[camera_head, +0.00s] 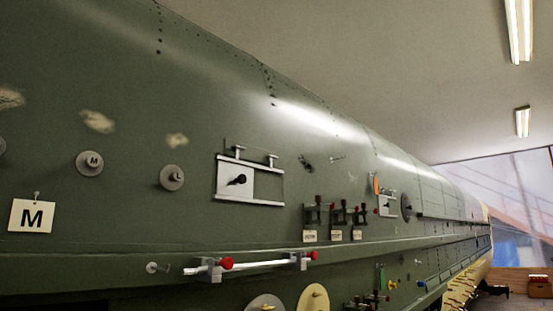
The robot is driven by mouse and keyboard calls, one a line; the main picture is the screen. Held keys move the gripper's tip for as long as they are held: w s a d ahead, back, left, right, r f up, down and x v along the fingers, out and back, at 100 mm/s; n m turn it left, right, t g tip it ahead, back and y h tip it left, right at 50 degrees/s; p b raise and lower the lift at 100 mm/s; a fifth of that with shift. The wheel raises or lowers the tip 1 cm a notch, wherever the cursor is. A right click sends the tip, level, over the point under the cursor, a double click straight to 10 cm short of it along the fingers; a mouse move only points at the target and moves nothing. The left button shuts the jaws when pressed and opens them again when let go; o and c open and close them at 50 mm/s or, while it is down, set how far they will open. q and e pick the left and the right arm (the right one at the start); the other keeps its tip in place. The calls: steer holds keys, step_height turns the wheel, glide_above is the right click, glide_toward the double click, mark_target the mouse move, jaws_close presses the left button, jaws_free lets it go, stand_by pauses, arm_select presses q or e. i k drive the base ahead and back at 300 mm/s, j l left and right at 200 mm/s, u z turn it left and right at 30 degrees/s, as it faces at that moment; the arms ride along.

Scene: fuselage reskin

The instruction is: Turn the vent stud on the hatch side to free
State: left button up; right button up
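The green fuselage side (130,120) runs from the near left to the far right. A smaller white plate (387,205) with a dark knob sits farther along, beside an orange tag (375,184). A small pale stud (152,267) sticks out low on the left. I cannot tell which of these is the vent stud. Neither gripper is in view.
A silver rail with red knobs (250,266) runs along the lower ledge. Several dark clamps (337,213) with red tips stand above small labels. A white M card (32,215) hangs at left. A brown box (540,287) stands far right.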

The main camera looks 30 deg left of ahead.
mark_target(236, 147)
steer(key=i+l, duration=0.15)
steer(key=i, duration=0.3)
steer(key=i+l, duration=0.15)
steer(key=i, duration=0.3)
